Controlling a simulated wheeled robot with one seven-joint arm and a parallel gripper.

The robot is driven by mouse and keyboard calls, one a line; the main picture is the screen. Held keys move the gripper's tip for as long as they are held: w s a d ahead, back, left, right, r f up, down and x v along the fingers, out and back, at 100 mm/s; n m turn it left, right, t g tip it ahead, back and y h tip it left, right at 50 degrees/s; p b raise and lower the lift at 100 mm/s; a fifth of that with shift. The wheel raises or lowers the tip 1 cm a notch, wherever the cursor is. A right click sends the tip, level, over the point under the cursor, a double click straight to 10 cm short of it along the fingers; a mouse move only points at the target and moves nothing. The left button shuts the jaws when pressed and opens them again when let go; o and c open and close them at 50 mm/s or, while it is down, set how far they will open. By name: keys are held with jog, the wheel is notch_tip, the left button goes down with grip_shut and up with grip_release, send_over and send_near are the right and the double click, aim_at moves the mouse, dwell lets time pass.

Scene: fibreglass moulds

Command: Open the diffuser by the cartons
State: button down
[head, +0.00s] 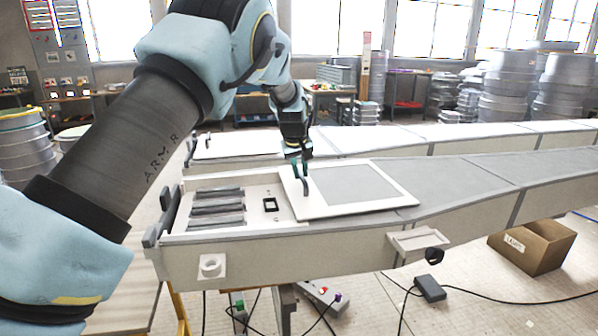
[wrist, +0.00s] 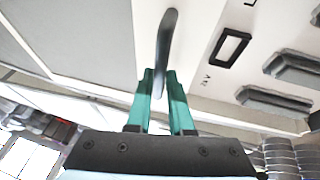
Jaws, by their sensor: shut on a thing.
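The diffuser, a white-framed panel with a grey middle (head: 352,185), lies flat across the top of the near long mould (head: 300,250). A dark grey curved handle (head: 306,186) stands on its left border. My gripper (head: 299,164) reaches down from above and is shut on this handle. In the wrist view the teal fingers (wrist: 160,88) close around the near end of the handle (wrist: 167,42). Left of the panel an open bay shows grey ribs (head: 216,208) and a black square frame (head: 270,205). A brown carton (head: 530,247) stands on the floor at the right.
A second long mould (head: 380,138) runs behind the near one. A knob on a bracket (head: 433,255) juts from the near mould's front side. Cables and a black box (head: 430,288) lie on the floor. Round drums (head: 510,88) are stacked at the back right.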

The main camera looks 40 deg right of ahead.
jog(key=c, duration=0.8)
grip_release()
jog(key=b+v, duration=0.3)
jog(key=v, duration=0.7)
jog(key=shift+a+r, duration=0.2)
jog(key=shift+r, duration=0.15)
jog(key=shift+s, duration=0.1)
jog(key=w+a+f+n+y, duration=0.1)
jog(key=w+a+f, duration=0.1)
jog(key=a, duration=0.8)
jog(key=w+a+f+n, duration=0.1)
jog(key=w+a+f, duration=0.1)
jog(key=a, duration=0.8)
jog(key=w+a+f+y, duration=0.1)
jog(key=w+a, duration=0.2)
jog(key=a, duration=0.7)
jog(key=s+a+f, duration=0.3)
jog(key=s+a, duration=0.5)
jog(key=a, duration=0.4)
jog(key=s+a+f+n+g+y, duration=0.1)
jog(key=s+a+f, duration=0.3)
jog(key=s+a, duration=0.4)
jog(key=a, duration=0.4)
jog(key=shift+s+a+g+y, duration=0.2)
jog(key=shift+a+g+y, duration=0.1)
